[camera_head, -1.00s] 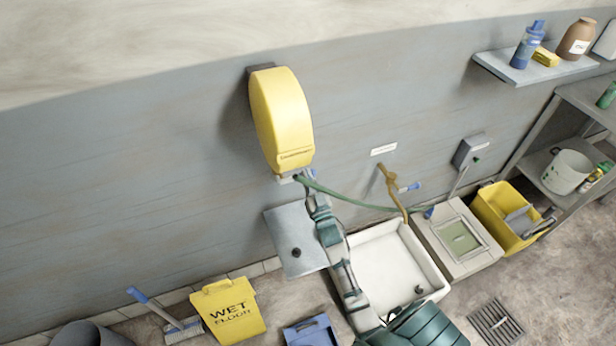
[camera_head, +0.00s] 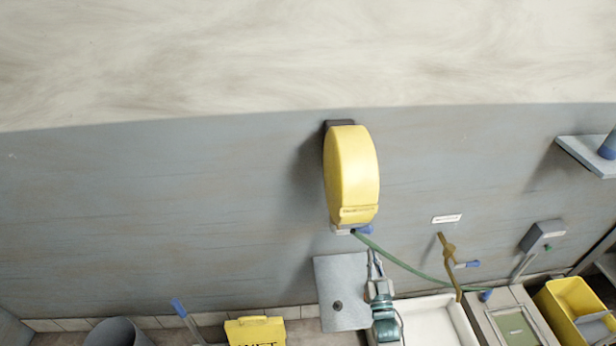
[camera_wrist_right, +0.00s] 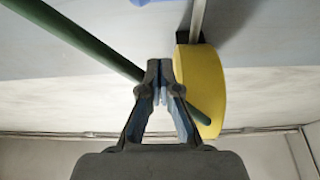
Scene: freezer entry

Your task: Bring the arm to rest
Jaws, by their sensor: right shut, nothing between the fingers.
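My right gripper (camera_head: 374,258) is at the end of my arm, just below the yellow hose reel (camera_head: 351,175) and in front of the metal wall plate (camera_head: 340,285). In the right wrist view its fingers (camera_wrist_right: 160,68) are shut and empty. The green hose (camera_head: 410,267) runs from the reel's underside down to the right. In the wrist view the hose (camera_wrist_right: 85,45) passes behind the fingers, with the yellow reel (camera_wrist_right: 203,85) to their right. A blue piece (camera_head: 364,229) sits at the reel's outlet. My left gripper is out of view.
A white sink (camera_head: 435,318) stands right of my arm, with a brass tap (camera_head: 450,262) above it. A yellow bucket (camera_head: 570,305) is at the lower right. A yellow wet floor sign (camera_head: 255,331) and a grey bin (camera_head: 118,332) stand at the lower left. The upper wall is clear.

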